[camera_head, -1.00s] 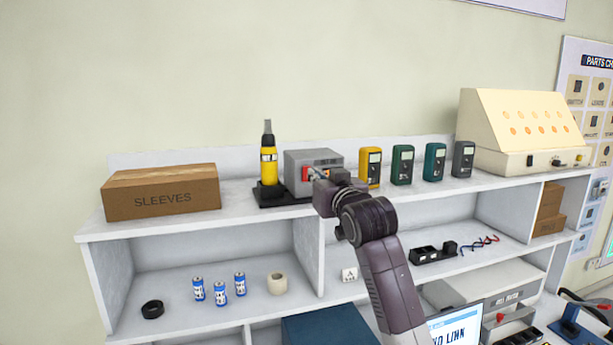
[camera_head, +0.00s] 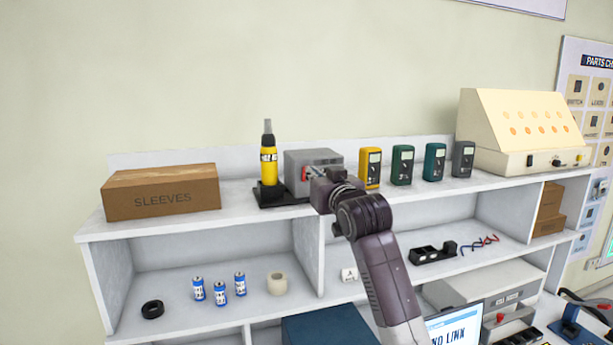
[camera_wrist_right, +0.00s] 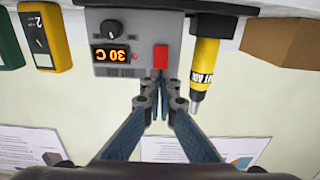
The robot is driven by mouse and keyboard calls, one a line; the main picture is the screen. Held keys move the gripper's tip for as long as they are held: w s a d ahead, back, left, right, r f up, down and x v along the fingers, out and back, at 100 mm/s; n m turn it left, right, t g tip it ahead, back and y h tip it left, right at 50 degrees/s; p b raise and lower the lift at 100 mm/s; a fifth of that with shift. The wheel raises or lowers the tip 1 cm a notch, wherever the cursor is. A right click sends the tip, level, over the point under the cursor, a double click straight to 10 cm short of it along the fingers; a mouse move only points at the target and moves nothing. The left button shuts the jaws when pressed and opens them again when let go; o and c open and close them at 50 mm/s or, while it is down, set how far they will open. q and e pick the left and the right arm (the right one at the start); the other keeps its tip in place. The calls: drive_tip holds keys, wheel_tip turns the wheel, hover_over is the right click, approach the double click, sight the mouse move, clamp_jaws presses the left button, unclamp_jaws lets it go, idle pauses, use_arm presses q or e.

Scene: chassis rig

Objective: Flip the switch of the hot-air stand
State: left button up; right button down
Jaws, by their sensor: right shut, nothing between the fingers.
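The hot-air stand is a grey box (camera_head: 300,160) on the top shelf, with a yellow hot-air tool (camera_head: 268,170) upright in a black holder beside it. My right gripper (camera_head: 311,175) is shut and empty at the box front. In the wrist view its fingertips (camera_wrist_right: 160,80) point at the red switch, just at its edge; I cannot tell if they touch. My left gripper is not in view.
Several meters, the nearest yellow (camera_head: 370,167), stand to the right of the box. A SLEEVES carton (camera_head: 160,192) stands at the left. A cream sloped panel (camera_head: 520,130) is at the right. The white shelf (camera_head: 235,200) has some free room between carton and stand.

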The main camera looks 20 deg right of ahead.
drive_tip(key=shift+w, duration=1.25)
drive_tip(key=shift+s, duration=0.15)
drive_tip(key=s, duration=0.7)
drive_tip(key=shift+s, duration=0.4)
drive_tip(key=shift+d+f, duration=0.1)
